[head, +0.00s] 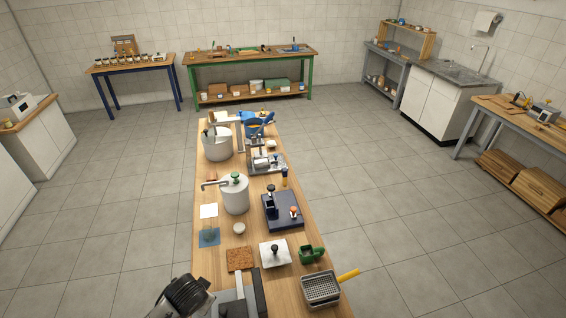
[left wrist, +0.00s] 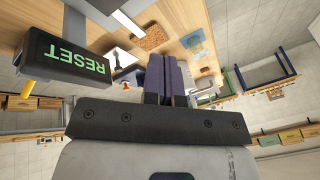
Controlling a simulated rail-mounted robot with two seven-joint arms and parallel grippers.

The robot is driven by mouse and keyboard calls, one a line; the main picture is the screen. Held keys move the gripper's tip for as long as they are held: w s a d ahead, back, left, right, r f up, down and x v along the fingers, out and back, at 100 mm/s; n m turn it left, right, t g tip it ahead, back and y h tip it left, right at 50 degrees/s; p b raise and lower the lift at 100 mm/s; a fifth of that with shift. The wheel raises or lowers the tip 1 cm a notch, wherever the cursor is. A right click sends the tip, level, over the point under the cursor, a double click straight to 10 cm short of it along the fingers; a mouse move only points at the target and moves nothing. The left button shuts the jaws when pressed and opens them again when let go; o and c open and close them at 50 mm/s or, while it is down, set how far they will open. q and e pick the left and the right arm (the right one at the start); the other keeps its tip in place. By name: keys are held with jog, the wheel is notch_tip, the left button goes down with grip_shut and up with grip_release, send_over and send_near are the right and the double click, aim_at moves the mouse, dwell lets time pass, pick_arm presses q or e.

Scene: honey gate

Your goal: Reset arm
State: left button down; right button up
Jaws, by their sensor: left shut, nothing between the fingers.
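A black box with green letters reading RESET (left wrist: 70,55) is at the upper left of the left wrist view, upside down there. A yellow post (left wrist: 27,87) shows beside it. My left gripper (left wrist: 166,60) has its two purple fingers together with nothing between them. The fingers are to the right of the RESET box and apart from it in the picture. In the head view a dark part of my arm shows at the bottom edge, and I cannot make out the fingers there. My right gripper is in neither view.
The long wooden bench (head: 214,270) holds a cork mat (head: 240,259), a white plate with a black knob (head: 274,254), a green item (head: 311,254), a wire basket with a yellow handle (head: 321,289) and a white tank (head: 235,195). The tiled floor (head: 130,210) left of the bench is clear.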

pick_arm(q)
jog(key=s+d+r+t+h+p, duration=0.1)
jog(key=s+d+r+t+p, duration=0.2)
jog(key=r, duration=0.5)
jog(key=s+d+r+t+p, duration=0.1)
jog(key=s+d+r, duration=0.1)
jog(key=s+r, duration=0.45)
jog(key=s+f+n+g+p, duration=0.1)
jog(key=s+f+g+p, duration=0.1)
jog(key=s, duration=0.8)
jog(key=s+a+f+n+g+p, duration=0.1)
jog(key=s+f+n+g+p, duration=0.1)
jog(key=s, duration=0.8)
jog(key=shift+s+f+g+h+p, duration=0.2)
jog(key=shift+s+g+h+p, duration=0.15)
jog(key=shift+p, duration=0.55)
